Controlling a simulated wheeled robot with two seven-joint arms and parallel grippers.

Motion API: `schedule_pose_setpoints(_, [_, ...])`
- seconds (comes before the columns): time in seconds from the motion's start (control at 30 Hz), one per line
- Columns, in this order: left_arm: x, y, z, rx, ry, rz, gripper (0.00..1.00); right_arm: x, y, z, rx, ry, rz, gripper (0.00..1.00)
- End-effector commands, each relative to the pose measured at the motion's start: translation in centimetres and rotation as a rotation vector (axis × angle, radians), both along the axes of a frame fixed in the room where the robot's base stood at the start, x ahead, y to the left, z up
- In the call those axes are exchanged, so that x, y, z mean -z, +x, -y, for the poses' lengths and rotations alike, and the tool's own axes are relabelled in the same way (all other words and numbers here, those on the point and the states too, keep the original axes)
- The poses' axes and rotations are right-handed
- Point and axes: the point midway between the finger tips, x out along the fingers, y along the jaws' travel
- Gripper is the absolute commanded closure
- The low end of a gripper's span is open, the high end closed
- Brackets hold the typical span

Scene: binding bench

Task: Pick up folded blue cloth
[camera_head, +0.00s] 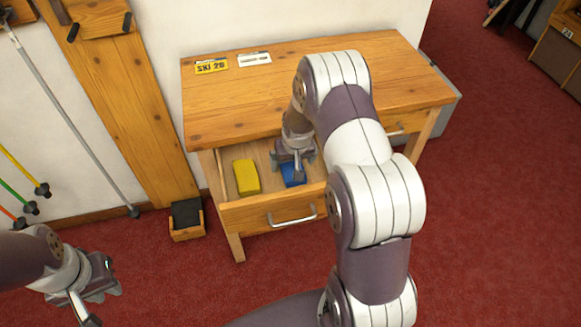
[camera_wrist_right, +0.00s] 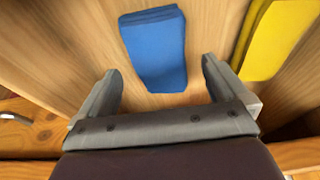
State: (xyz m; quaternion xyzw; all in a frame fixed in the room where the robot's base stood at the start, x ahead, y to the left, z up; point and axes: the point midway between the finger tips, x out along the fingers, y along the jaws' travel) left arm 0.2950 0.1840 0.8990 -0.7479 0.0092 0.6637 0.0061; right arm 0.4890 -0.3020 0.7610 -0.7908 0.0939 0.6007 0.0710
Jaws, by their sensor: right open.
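The folded blue cloth (camera_head: 293,175) lies in the open drawer (camera_head: 262,213) of the wooden table. In the right wrist view the blue cloth (camera_wrist_right: 154,48) lies flat on the drawer floor, ahead of and between the two fingers. My right gripper (camera_head: 293,165) is over the drawer, above the cloth, and hides part of it in the head view. My left gripper (camera_head: 100,300) is at the lower left, over the red floor, away from the table. Its finger gap is not clear.
A yellow block-like item (camera_head: 246,177) lies left of the cloth in the same drawer. The drawer walls and metal handle (camera_head: 292,216) are close by. The tabletop (camera_head: 230,100) holds a yellow label (camera_head: 211,66) and a white one (camera_head: 254,58). A small box (camera_head: 187,219) stands on the floor.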

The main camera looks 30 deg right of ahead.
Motion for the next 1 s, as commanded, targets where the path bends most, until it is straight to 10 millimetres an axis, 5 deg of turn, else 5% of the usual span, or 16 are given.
schedule_pose_setpoints(0.1, [0.2,0.0,0.0,0.000,0.000,0.000,0.77,1.6,0.3,0.1,0.000,0.001,-0.001,0.00])
schedule_pose_setpoints(0.33, [0.2,0.0,0.0,0.000,0.000,0.000,0.77,1.8,0.4,0.1,0.000,0.001,0.001,0.00])
schedule_pose_setpoints(0.53, [0.2,0.0,0.0,0.000,0.000,0.000,0.77,1.8,0.4,0.1,0.000,0.001,0.000,0.58])
schedule_pose_setpoints(1.0, [0.2,0.0,0.0,0.000,0.000,0.000,0.77,0.4,0.2,0.0,0.000,0.000,0.001,0.58])
